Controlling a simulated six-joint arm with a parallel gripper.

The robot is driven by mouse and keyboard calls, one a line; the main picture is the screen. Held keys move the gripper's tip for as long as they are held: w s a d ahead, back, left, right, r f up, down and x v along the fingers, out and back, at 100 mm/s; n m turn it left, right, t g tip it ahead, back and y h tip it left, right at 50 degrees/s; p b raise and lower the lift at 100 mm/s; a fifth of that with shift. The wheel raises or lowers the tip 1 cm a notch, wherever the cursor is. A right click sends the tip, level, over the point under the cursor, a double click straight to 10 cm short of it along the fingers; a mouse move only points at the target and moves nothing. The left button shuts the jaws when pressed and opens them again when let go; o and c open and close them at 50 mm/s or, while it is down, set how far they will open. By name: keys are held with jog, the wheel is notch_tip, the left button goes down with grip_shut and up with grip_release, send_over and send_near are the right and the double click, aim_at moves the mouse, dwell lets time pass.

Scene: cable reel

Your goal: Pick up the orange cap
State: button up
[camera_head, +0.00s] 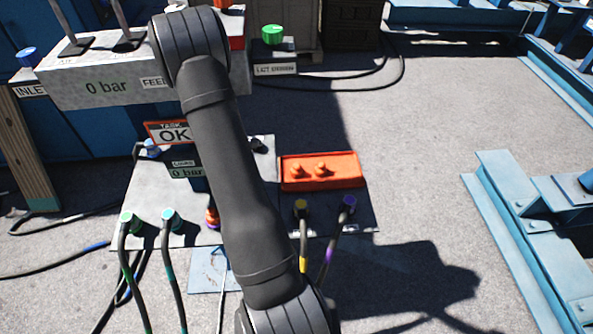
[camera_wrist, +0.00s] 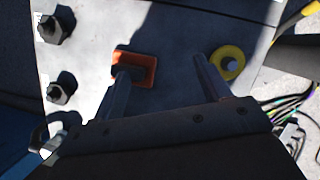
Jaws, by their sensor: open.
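In the head view a small orange piece (camera_head: 211,215) with a purple band stands on the grey plate (camera_head: 150,195), partly hidden by my arm; I cannot tell whether it is the orange cap. Two orange knobs (camera_head: 321,168) sit on an orange tray (camera_head: 345,180) to its right. In the wrist view my gripper (camera_wrist: 161,67) is open, with nothing between its fingers. An orange square piece (camera_wrist: 148,62) with a dark middle lies by the left fingertip, partly covered by it. Contact is unclear. My gripper is not visible in the head view.
A yellow ring (camera_wrist: 238,72) is by the right finger. Two dark bolts (camera_wrist: 52,29) are at the left. Cables with yellow (camera_head: 301,206) and purple (camera_head: 349,203) ends stand near the tray.

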send_near(294, 166)
notch_tip(294, 166, down, 4)
jog(key=shift+w+d+f, duration=0.3)
jog(key=shift+d+f, duration=0.15)
jog(key=shift+f, duration=0.1)
jog(key=shift+w+d+f, duration=0.3)
jog(key=shift+d+f, duration=0.15)
jog(key=shift+f, duration=0.1)
jog(key=shift+w+d+f, duration=0.1)
jog(key=shift+d+f, duration=0.25)
jog(key=shift+f, duration=0.1)
jog(key=shift+x, duration=2.15)
jog(key=c, duration=1.2)
